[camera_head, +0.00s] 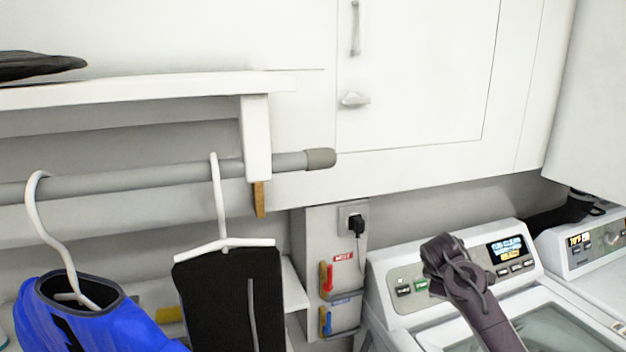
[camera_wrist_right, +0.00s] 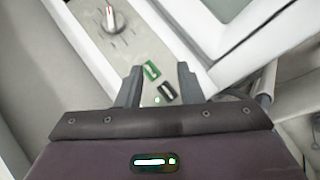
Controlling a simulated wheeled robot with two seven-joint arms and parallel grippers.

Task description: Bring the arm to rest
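My right arm (camera_head: 485,310) comes in from the lower right in the head view, its far end in front of the left washing machine's control panel (camera_head: 400,282). The fingers cannot be made out clearly there. In the right wrist view, my right gripper (camera_wrist_right: 159,67) has its two dark fingers spread with nothing held between them. The machine's panel shows beyond them, with a knob (camera_wrist_right: 114,20) and small labels. My left gripper is not in view.
A clothes rail (camera_head: 120,182) at left carries a blue garment (camera_head: 45,312) and a black one (camera_head: 215,300) on hangers. White cabinets (camera_head: 420,80) hang above. A second machine (camera_head: 590,245) stands at right. A wall panel (camera_head: 340,270) holds a plug and red and blue handles.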

